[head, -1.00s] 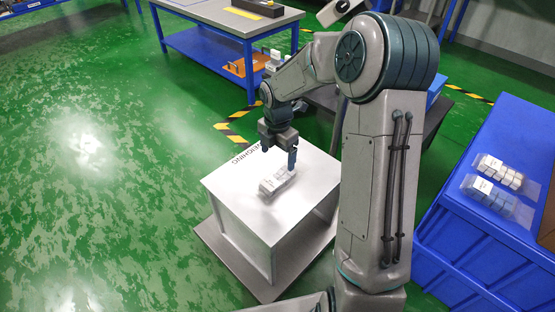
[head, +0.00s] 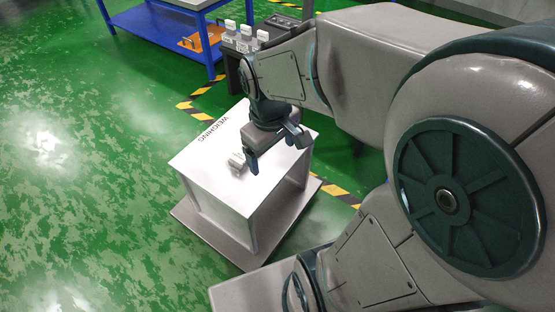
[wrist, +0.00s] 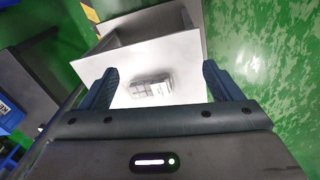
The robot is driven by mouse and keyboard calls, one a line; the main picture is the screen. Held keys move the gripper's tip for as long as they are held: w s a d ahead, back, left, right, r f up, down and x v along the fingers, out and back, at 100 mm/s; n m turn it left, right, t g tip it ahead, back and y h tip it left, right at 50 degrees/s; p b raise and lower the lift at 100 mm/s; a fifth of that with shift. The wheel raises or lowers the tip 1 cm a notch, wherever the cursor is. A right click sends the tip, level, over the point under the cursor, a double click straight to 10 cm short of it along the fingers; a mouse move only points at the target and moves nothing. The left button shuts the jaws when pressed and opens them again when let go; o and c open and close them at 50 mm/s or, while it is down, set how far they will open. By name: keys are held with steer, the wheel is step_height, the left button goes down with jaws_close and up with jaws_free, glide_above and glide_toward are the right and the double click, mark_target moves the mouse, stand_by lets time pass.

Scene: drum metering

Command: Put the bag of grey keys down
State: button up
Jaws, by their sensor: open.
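The bag of grey keys (head: 237,161) lies on the white top of the stand marked WEIGHING (head: 205,170). In the wrist view the bag (wrist: 152,88) shows as a clear packet of pale grey blocks, on the white top between and beyond my fingers. My gripper (head: 276,150) is open and empty, above the stand. In the head view it partly hides the bag's right side. In the wrist view my two blue fingers (wrist: 160,70) are spread wide, with the bag apart from them.
The stand rests on a grey base plate (head: 205,238) on the green floor. Behind it are a dark unit with several pale items (head: 243,38) and a blue table (head: 165,35). Yellow-black floor tape (head: 340,193) runs beside the stand. The floor on the left is clear.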

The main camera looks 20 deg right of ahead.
steer(key=s+m, duration=0.4)
steer(key=shift+s+y, duration=0.2)
steer(key=shift+y, duration=0.1)
steer(key=shift+r, duration=0.15)
stand_by(0.4)
